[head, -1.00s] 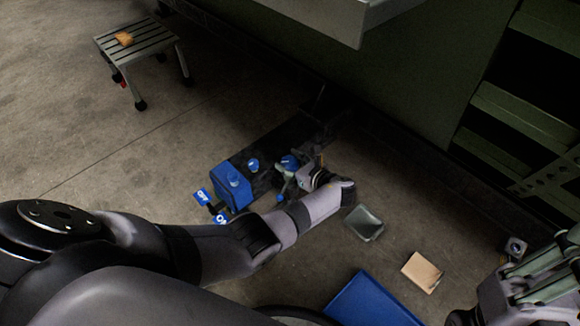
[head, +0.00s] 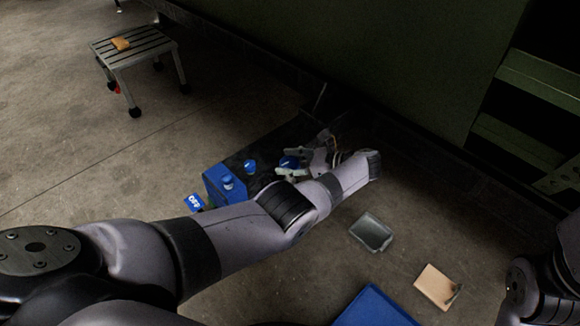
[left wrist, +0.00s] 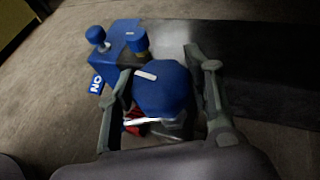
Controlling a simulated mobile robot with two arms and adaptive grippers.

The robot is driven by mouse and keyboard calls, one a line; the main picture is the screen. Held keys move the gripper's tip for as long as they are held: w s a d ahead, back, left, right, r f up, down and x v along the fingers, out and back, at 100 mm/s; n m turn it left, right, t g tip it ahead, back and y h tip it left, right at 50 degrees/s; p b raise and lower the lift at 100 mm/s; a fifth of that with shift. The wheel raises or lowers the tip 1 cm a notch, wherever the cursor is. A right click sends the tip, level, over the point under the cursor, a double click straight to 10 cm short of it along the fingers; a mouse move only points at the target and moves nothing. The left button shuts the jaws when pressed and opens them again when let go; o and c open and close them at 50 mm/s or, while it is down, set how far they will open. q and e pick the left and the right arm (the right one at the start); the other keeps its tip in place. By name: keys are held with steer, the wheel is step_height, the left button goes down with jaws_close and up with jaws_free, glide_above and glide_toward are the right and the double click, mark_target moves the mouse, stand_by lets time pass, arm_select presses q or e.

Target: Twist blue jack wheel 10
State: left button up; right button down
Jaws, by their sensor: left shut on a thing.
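The blue jack wheel (left wrist: 163,88), a round knob with a white mark on top, sits between the two fingers of my left gripper (left wrist: 160,78) in the left wrist view. The fingers are shut on its sides. In the head view the wheel (head: 289,161) is partly covered by my left gripper (head: 290,167), which reaches in from the right side of it. Red and silver parts show below the wheel in the left wrist view. Part of my right arm (head: 548,285) shows at the lower right edge of the head view; its finger state is unclear.
A blue box (head: 222,186) with a blue knob stands left of the wheel, and another blue knob (head: 249,167) is beside it. A grey tray (head: 371,233), a tan block (head: 437,286) and a step stool (head: 130,52) stand around.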

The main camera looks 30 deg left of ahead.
mark_target(289, 162)
arm_select(q)
steer(key=shift+a, duration=0.15)
steer(key=o, duration=0.9)
steer(key=shift+o, duration=1.2)
steer(key=shift+r, duration=5)
